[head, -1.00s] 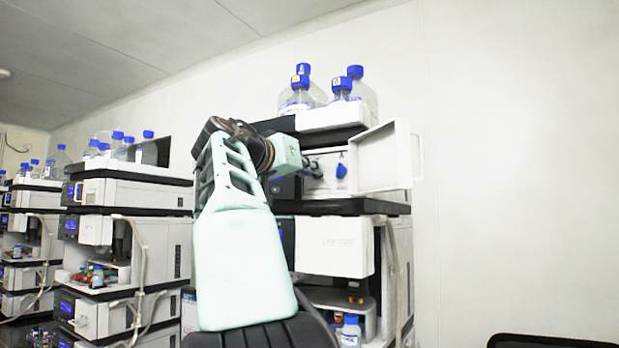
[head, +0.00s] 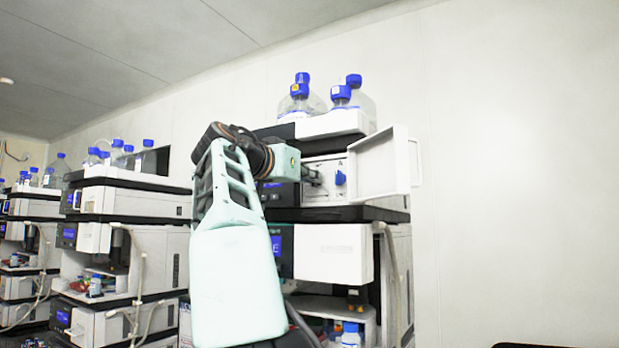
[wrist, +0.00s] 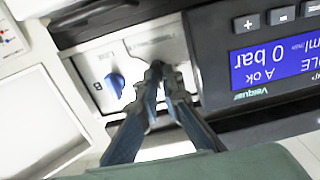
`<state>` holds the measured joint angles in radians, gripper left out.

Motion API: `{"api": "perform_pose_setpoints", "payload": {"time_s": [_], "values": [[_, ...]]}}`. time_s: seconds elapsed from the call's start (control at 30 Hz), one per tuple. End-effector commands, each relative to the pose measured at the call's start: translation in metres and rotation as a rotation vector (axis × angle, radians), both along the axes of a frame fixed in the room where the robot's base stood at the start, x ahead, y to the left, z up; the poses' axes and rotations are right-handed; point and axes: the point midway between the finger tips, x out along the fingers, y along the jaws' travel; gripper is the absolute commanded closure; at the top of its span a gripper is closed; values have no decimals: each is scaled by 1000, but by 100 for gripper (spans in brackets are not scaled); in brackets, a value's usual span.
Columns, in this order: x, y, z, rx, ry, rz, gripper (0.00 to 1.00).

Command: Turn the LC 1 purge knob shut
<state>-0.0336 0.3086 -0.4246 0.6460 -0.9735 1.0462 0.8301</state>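The blue knob (head: 340,178) is on the pale front panel of the upper module, and the wrist view shows it (wrist: 114,86) just left of my fingertips. I take it to be the purge knob; its label cannot be read. My gripper (head: 317,179) is in front of that panel, left of the knob in the head view. In the wrist view its two fingers (wrist: 157,72) converge until the tips look together, near the panel. The blue knob is outside them, with a gap between. Anything small hidden between the tips cannot be made out.
A white door (head: 385,165) stands open right of the panel. The module's display (wrist: 275,65) reads 0 bar, upside down in the wrist view. Capped bottles (head: 340,97) stand on top of the stack. Another stack (head: 135,200) is at the left.

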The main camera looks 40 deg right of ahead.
Motion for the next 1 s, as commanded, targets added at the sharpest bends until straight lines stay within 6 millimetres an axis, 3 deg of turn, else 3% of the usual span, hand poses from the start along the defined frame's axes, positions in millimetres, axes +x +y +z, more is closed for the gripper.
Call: {"api": "perform_pose_setpoints", "payload": {"time_s": [0.17, 0.57, 0.77, 1.0], "values": [[0, 0, 0, -1, 0, -1, 76], [-1, 4, 0, 1, 0, 2, 76], [-9, 24, 0, 1, 0, 5, 76], [-23, 59, 0, 1, 0, 6, 76]]}}
